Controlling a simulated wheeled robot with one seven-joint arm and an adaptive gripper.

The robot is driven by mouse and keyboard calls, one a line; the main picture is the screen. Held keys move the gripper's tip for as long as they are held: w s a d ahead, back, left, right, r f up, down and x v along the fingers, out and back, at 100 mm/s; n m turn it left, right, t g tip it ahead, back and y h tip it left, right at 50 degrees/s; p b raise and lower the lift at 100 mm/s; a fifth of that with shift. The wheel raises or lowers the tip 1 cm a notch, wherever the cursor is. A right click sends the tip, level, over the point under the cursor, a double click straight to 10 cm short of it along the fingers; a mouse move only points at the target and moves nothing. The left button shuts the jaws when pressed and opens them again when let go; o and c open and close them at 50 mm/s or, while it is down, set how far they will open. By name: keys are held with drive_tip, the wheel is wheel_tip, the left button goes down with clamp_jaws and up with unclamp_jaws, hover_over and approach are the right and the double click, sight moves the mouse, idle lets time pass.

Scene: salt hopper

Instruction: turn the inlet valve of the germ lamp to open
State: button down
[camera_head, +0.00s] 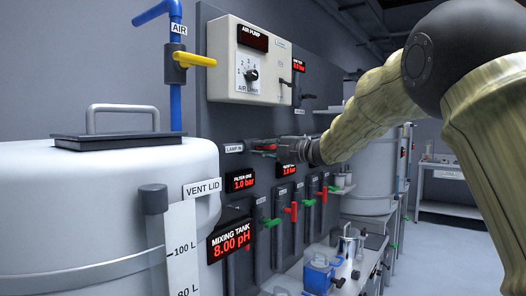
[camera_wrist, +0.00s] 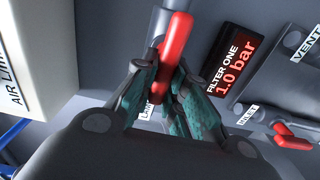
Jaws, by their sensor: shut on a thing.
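The germ lamp's inlet valve, by the "LAMP IN" label (camera_head: 234,148), has a red handle (camera_wrist: 174,50). In the head view the handle (camera_head: 264,147) lies roughly along its horizontal pipe, partly hidden by my gripper. My gripper (camera_head: 284,147) reaches in from the right. In the wrist view my gripper (camera_wrist: 163,75) has its teal fingertips closed around the red handle, near its lower end in that picture. The germ lamp itself cannot be made out.
The "FILTER ONE" display (camera_head: 240,181) reads 1.0 bar just below the valve. Several red and green handles hang lower on the panel. The air pump box (camera_head: 225,50) is above. The mixing tank (camera_head: 100,190) fills the left front.

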drive_tip(key=c, duration=1.4)
unclamp_jaws()
drive_tip(key=shift+c, duration=0.2)
drive_tip(key=v, duration=1.2)
drive_tip(key=shift+d, duration=0.1)
